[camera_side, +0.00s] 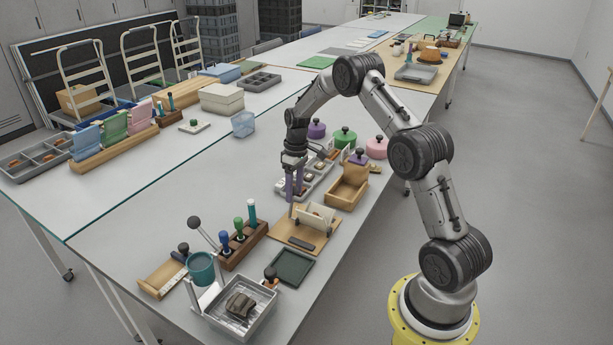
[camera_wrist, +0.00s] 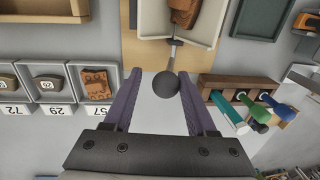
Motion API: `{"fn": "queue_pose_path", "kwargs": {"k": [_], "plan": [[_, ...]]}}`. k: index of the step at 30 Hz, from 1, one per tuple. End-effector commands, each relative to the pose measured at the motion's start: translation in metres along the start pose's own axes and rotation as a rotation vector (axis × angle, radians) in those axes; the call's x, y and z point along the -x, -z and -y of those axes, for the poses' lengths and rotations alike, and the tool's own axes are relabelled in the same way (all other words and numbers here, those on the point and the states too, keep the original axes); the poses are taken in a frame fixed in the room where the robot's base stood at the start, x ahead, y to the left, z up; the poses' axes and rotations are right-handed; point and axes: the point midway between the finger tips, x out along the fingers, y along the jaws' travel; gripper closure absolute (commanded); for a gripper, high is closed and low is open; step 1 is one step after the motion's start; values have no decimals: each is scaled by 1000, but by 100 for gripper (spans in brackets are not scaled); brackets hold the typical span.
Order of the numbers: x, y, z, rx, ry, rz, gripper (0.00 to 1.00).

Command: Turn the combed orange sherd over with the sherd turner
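The sherd turner stands on a wooden board, with pale plates set in a V (camera_side: 314,215); its plates also show at the top of the wrist view (camera_wrist: 207,22). An orange-brown sherd (camera_wrist: 185,12) lies between the plates, partly cut off by the frame; its combing is not clear. A rod runs from the turner to a dark ball knob (camera_wrist: 166,85). My gripper (camera_wrist: 161,76) is open, its purple fingers appearing on either side of the knob. I cannot tell whether the knob is level with the fingertips or below them. In the side view my gripper (camera_side: 293,208) points down beside the turner.
A grey compartment tray (camera_wrist: 57,74) with numbered labels holds sherds, one orange and patterned (camera_wrist: 97,84). A wooden rack (camera_wrist: 238,92) of coloured-handled tools is on the other side. A wooden box (camera_side: 347,190), green tray (camera_side: 292,267) and metal tray (camera_side: 243,308) stand nearby.

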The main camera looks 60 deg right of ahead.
Motion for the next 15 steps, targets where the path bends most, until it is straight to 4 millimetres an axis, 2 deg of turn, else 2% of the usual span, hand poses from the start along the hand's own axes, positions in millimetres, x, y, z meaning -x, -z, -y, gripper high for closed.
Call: {"fn": "queue_pose_path", "kwargs": {"k": [15], "plan": [[-11,0,-27,-1,124,0,44]]}}
